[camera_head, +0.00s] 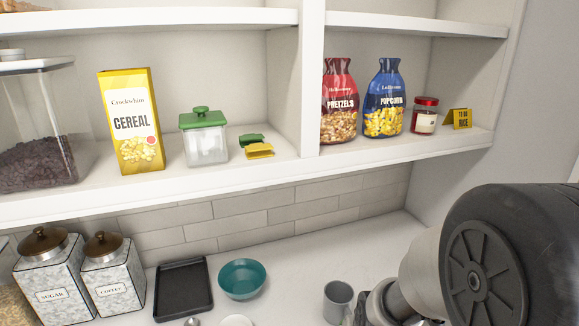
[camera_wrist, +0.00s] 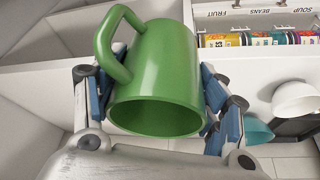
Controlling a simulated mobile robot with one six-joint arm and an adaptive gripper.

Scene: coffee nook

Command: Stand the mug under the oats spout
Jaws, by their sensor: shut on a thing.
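In the wrist view, a green mug (camera_wrist: 155,75) fills the middle of the picture. My gripper (camera_wrist: 160,85) is shut on it, with a blue-padded finger on each side of its body. The mug's open rim shows at the lower side, and its handle (camera_wrist: 107,45) sticks out at the upper left, by the left finger. In the head view the green mug and my fingers do not show; my arm covers the lower right. No oats spout can be made out in either view.
A grey mug (camera_head: 338,300) stands on the counter close to my arm. A teal bowl (camera_head: 242,278), a black tray (camera_head: 183,289) and canisters (camera_head: 113,277) stand left of it. The shelf (camera_head: 250,176) above holds a cereal box (camera_head: 131,121), jars and bags. The wrist view shows labelled cans (camera_wrist: 262,40).

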